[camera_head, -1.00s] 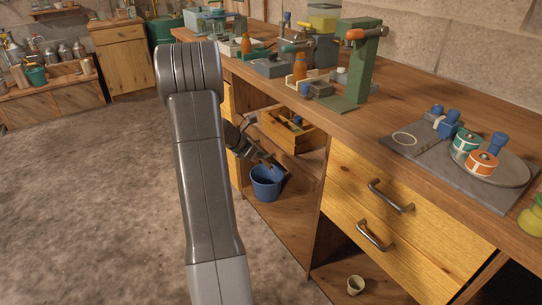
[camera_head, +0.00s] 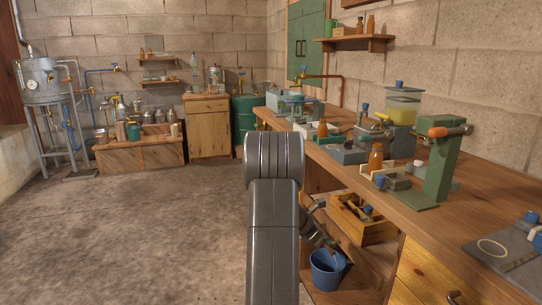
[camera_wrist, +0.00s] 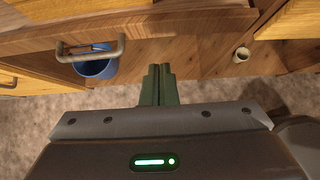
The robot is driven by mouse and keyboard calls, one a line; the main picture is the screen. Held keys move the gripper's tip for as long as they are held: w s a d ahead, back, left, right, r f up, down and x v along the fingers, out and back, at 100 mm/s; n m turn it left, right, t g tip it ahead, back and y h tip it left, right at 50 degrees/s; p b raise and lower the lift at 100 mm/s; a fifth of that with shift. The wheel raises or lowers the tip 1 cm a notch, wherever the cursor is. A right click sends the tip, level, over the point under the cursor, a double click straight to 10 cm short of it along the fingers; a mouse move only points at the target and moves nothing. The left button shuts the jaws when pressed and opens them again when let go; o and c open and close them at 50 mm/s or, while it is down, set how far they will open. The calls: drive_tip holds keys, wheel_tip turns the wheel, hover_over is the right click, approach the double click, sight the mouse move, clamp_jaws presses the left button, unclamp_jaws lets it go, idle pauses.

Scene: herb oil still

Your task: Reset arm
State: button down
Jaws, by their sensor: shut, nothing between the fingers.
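My arm stands upright in the lower middle of the head view, beside the front of the long workbench (camera_head: 400,205). My gripper (camera_wrist: 159,72) shows in the wrist view as two green fingers pressed together, with nothing between them. It points toward the bench front, near a metal drawer handle (camera_wrist: 90,50). In the head view the gripper is mostly hidden behind the arm.
A blue bucket (camera_head: 326,270) and a wooden crate (camera_head: 362,229) stand in the open shelves. A green press (camera_head: 441,170) and bottles stand on the bench top. A copper-piped still (camera_head: 48,82) is far left. The floor at left is clear.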

sight(351, 249)
drive_tip(key=d+f, duration=0.1)
drive_tip(key=d, duration=0.1)
drive_tip(key=w+d+f+b, duration=0.1)
drive_tip(key=d+f, duration=0.1)
drive_tip(key=d, duration=0.1)
drive_tip(key=w+d+f, duration=0.1)
drive_tip(key=d+f, duration=0.1)
drive_tip(key=d, duration=0.1)
drive_tip(key=shift+w, duration=0.2)
drive_tip(key=shift+w+d+r, duration=0.1)
drive_tip(key=shift+d, duration=0.15)
drive_tip(key=shift+a, duration=0.15)
